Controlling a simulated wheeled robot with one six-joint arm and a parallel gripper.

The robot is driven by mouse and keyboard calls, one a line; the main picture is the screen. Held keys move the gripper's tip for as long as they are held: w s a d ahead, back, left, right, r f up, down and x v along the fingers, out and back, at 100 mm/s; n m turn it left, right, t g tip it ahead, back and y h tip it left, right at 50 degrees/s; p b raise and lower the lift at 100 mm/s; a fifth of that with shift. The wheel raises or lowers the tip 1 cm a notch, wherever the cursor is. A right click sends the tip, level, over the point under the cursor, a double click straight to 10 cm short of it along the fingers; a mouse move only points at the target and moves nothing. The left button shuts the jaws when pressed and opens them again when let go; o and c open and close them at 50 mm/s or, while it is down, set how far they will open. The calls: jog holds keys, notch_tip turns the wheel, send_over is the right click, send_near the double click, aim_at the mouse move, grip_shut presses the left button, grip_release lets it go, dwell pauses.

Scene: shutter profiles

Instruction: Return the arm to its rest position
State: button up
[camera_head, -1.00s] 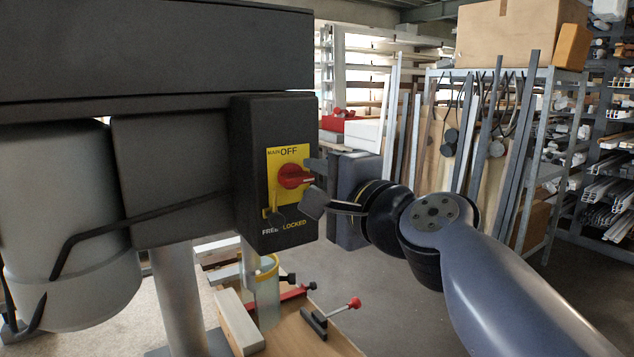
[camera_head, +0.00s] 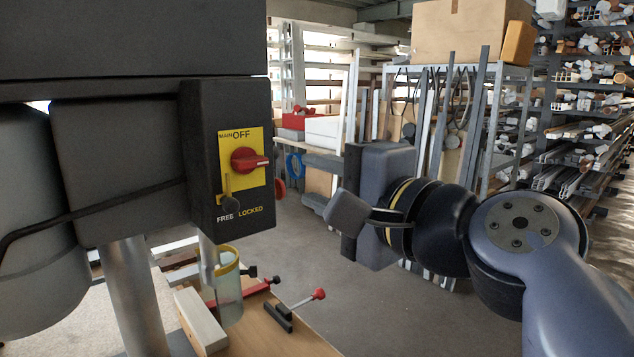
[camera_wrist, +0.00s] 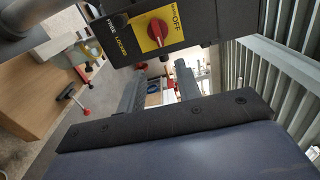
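The black switch box (camera_head: 225,155) hangs at the left in the head view, with a yellow plate marked MAIN OFF. Its red knob (camera_head: 248,161) has its handle lying sideways. A small lever with a dark ball (camera_head: 230,203) sits below, above the words FREE and LOCKED. My gripper (camera_head: 310,180) is right of the box, apart from it, with its fingers spread and nothing seen between them. In the wrist view my gripper (camera_wrist: 159,78) shows two separated fingers, with the red knob (camera_wrist: 157,29) beyond them.
A wooden bench (camera_head: 290,335) below holds a clear cylinder with a yellow rim (camera_head: 229,285), a pale block (camera_head: 200,320) and a red-handled clamp (camera_head: 300,306). A shelf rack (camera_head: 480,130) with upright profiles stands behind my arm. Grey floor (camera_head: 370,300) is open between.

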aim_at(266, 162)
jog(key=p+x, duration=0.2)
jog(key=x, duration=0.8)
jog(key=shift+w+a+p, duration=0.3)
jog(key=shift+p, duration=0.05)
